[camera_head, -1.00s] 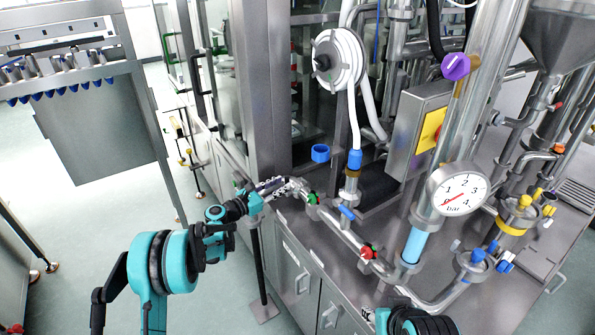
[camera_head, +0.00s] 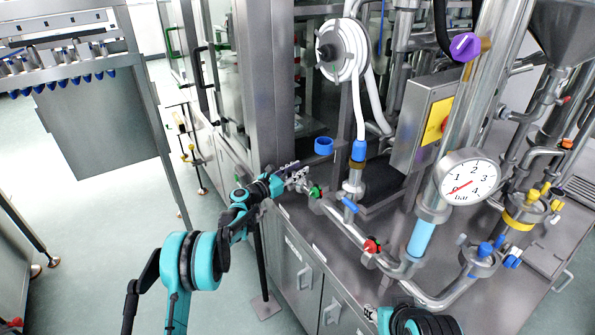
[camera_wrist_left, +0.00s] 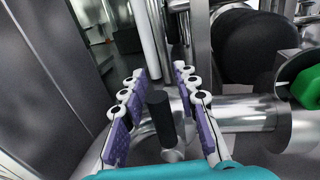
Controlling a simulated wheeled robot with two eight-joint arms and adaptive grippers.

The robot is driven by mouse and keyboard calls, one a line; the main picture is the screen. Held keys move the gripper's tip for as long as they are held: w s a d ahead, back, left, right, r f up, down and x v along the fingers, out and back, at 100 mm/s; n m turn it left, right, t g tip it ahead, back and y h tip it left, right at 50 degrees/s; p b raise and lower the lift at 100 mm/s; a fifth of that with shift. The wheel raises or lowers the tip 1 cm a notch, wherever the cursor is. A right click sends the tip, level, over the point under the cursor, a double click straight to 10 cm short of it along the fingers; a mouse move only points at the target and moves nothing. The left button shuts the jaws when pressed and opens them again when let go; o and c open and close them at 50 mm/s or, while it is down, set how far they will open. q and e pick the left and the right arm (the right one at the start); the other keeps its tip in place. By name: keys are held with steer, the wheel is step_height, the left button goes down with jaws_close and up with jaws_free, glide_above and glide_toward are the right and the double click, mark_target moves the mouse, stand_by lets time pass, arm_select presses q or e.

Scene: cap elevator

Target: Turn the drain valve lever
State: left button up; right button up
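A lever with a black cylindrical grip (camera_wrist_left: 160,117) stands on a metal pipe end in the left wrist view. I take it to be the drain valve lever; in the head view my gripper hides it. My left gripper (camera_head: 294,172) is at the left end of the pipe along the counter. In the left wrist view its two purple-padded fingers (camera_wrist_left: 162,110) are apart on either side of the black grip, with a gap visible on both sides. My right gripper is not in view; only part of my right arm shows at the bottom of the head view.
A green valve handle (camera_head: 317,191) sits on the pipe just right of my left gripper. A blue handle (camera_head: 350,205) and a red one (camera_head: 372,246) are farther along. A gauge (camera_head: 469,181) stands right.

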mark_target(303, 183)
arm_select(q)
jaws_close()
steer(key=shift+s, duration=0.1)
steer(key=m, duration=0.1)
steer(key=s+d+m, duration=0.1)
steer(key=m, duration=0.1)
steer(key=shift+s, duration=0.2)
steer(key=shift+s+d+f+m+h, duration=0.1)
steer(key=shift+s+d+m+h, duration=0.15)
steer(key=shift+m, duration=0.5)
steer(key=shift+s+d+f+m+h, duration=0.15)
steer(key=shift+s+m, duration=0.15)
steer(key=shift+m, duration=0.4)
steer(key=shift+s+d+f+m+h, duration=0.15)
steer(key=shift+s+m+h, duration=0.1)
steer(key=shift+m, duration=0.5)
jaws_free()
